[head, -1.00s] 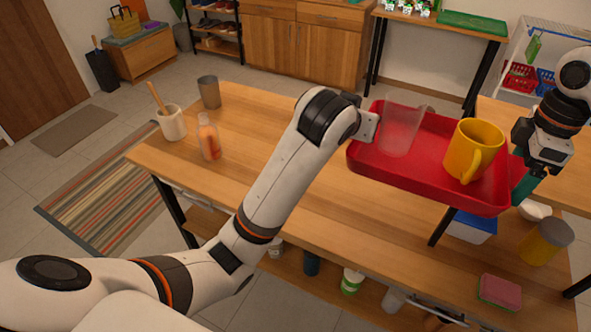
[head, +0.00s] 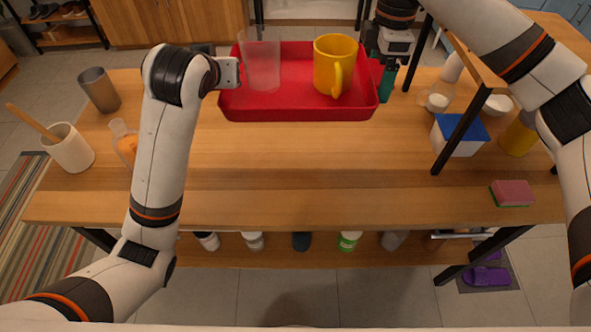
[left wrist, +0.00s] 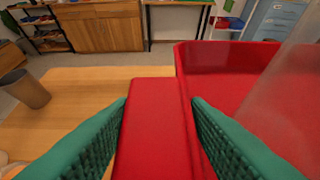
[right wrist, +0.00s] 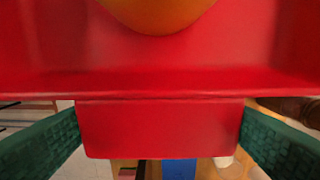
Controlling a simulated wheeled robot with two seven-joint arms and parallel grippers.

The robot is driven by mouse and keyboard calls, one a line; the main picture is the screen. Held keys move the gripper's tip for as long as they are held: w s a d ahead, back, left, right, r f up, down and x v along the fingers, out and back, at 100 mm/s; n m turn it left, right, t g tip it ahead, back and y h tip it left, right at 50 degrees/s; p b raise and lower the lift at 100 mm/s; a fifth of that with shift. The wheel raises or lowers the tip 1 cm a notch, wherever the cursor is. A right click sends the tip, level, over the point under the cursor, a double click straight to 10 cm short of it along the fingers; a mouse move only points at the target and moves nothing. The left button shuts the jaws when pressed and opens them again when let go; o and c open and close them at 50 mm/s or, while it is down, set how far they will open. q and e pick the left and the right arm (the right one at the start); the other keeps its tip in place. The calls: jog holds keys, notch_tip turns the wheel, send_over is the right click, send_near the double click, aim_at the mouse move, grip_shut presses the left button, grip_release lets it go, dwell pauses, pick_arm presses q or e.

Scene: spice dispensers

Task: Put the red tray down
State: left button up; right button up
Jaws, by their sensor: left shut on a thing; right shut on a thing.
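The red tray (head: 300,107) is held roughly level between my grippers, over the back part of the wooden table (head: 300,190) in the head view. It carries a clear cup (head: 262,62) on the left and a yellow mug (head: 334,62) on the right, both upright. My left gripper (left wrist: 158,125) is shut on the tray's left handle; its fingers are mostly hidden in the head view. My right gripper (head: 386,80) is shut on the right handle, which shows between its green fingers in the right wrist view (right wrist: 160,130). The gap under the tray is hard to judge.
At the table's left stand a grey cup (head: 99,90), a white crock (head: 68,149) with a wooden handle and an orange bottle (head: 126,146). At the right are a blue-lidded container (head: 458,135), a sponge (head: 512,193) and a raised shelf's leg. The table's middle is clear.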

pick_arm(q)
jog(key=b, duration=1.6)
send_over(240, 161)
notch_tip(240, 161, down, 18)
jog(key=shift+w+r, duration=0.1)
jog(key=shift+w, duration=0.05)
pick_arm(e)
send_over(358, 160)
jog(key=f, duration=1.7)
jog(key=shift+a+f, duration=0.2)
jog(key=shift+f, duration=0.2)
